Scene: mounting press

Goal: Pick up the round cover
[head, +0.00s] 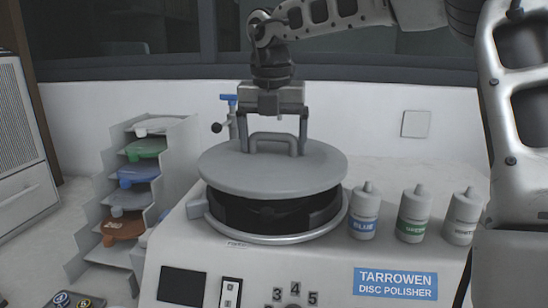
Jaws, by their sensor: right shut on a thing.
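The round cover (272,179) is a flat grey disc with a raised handle (272,137) on top. It is level over the disc polisher's round bowl (278,239), which has a metal ring around its base. A dark band shows between the cover and the ring. I cannot tell whether the cover touches the bowl or hangs just above it. My right gripper (274,149) points down from above, with its fingers at the two ends of the handle, shut on the cover's handle. My left gripper is not in view.
Blue (363,227), green (412,230) and white (461,230) label bottles stand right of the bowl on the polisher body (340,270). A stepped rack (178,150) with several coloured discs stands at left. A blue-handled tap (229,98) rises behind the cover. A wall is behind.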

